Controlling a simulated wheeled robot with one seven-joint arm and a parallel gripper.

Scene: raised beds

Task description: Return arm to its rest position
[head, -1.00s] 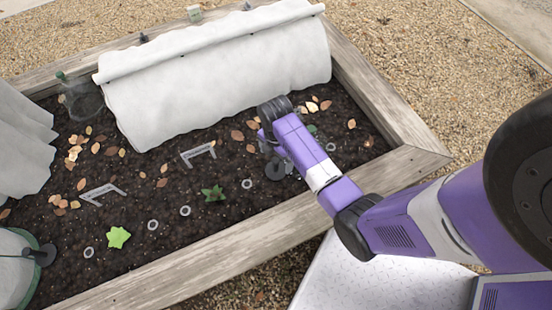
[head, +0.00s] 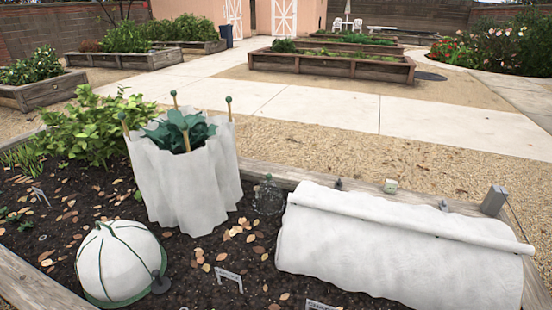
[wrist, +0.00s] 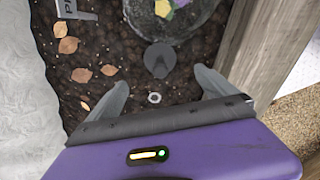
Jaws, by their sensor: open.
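My gripper (wrist: 161,80) shows in the wrist view with its two grey fingers spread over dark soil. Nothing is held between them. A small pale ring (wrist: 154,98) lies on the soil between the fingers. A dark grey round piece with a tab (wrist: 160,60) lies just beyond it. A clear dome (wrist: 190,28) with something yellow and purple at it is at the top of the wrist view. My arm and gripper are outside the head view.
In the head view, a white cover roll (head: 400,245), a white fabric sleeve on stakes (head: 185,180) and a white dome (head: 118,262) stand in the bed. The bed's wooden edge (wrist: 275,50) is right in the wrist view. Gravel and paving lie beyond the bed.

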